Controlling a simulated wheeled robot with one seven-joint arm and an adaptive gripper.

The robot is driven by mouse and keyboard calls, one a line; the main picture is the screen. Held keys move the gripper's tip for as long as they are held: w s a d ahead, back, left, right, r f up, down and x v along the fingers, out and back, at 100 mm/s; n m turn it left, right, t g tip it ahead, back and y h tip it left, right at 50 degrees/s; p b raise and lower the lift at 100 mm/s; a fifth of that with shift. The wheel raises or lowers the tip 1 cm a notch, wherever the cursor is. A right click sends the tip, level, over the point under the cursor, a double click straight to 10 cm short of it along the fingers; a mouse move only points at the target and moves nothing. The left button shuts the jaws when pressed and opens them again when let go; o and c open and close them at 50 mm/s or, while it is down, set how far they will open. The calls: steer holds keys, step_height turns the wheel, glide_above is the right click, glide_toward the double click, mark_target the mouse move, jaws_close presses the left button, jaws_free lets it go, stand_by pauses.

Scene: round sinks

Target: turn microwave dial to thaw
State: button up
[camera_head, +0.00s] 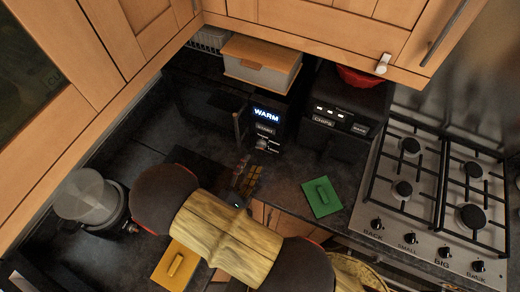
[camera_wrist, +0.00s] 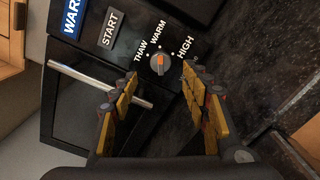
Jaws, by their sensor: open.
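The microwave is a black box at the back of the counter, with a lit blue display (camera_head: 266,115) reading WARM. Its dial (camera_head: 262,143) shows small below the START label in the head view. In the wrist view the grey dial (camera_wrist: 160,63) has an orange mark, with THAW to its left, WARM above and HIGH to its right. The orange mark appears to point up towards WARM. My gripper (camera_wrist: 160,85) is open, its yellow-padded fingers either side of the dial's line and apparently short of it. My gripper (camera_head: 246,172) also shows before the microwave in the head view.
The microwave's bar handle (camera_wrist: 117,84) sticks out near the left finger. A wood-lidded box (camera_head: 261,65) sits on top. A black appliance (camera_head: 345,112) and a gas hob (camera_head: 438,180) stand to the right. A green block (camera_head: 321,197) lies on the counter.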

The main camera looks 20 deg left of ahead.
mark_target(261, 145)
steer(key=w, duration=0.7)
steer(key=shift+w+d, duration=0.3)
steer(key=shift+d, duration=0.05)
steer(key=c, duration=0.3)
steer(key=c, duration=0.8)
